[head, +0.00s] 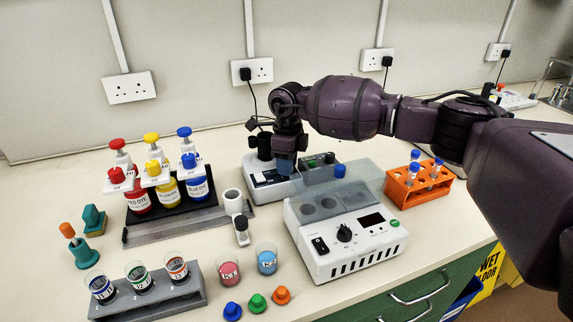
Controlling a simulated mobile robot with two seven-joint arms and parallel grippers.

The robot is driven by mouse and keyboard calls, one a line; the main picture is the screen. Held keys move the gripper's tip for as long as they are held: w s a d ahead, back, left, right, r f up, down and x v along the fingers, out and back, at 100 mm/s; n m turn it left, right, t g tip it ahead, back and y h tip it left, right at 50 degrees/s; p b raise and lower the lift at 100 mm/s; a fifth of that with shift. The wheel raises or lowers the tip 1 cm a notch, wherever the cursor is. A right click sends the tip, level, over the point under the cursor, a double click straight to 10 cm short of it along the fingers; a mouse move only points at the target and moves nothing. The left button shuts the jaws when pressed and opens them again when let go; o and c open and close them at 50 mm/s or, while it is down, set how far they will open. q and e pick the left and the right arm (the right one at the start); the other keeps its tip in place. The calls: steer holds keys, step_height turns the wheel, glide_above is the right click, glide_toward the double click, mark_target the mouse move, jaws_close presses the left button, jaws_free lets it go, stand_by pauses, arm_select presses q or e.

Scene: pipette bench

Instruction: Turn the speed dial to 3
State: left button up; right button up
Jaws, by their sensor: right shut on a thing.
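A small white mixer (272,196) with a dark panel and a black cup on top stands at the back middle of the bench. My left gripper is not in view.
A larger white device (345,258) with a black knob and a clear lid stands in front to the right. An orange tube rack (407,194), dye bottles (196,188), a grey beaker holder (160,303) and loose coloured stoppers (257,302) stand around.

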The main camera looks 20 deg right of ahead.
steer(key=shift+n, duration=0.6)
steer(key=o, duration=0.9)
steer(key=r, duration=1.1)
steer(key=shift+w+d, duration=0.1)
steer(key=shift+w, duration=0.15)
steer(key=shift+f, duration=0.1)
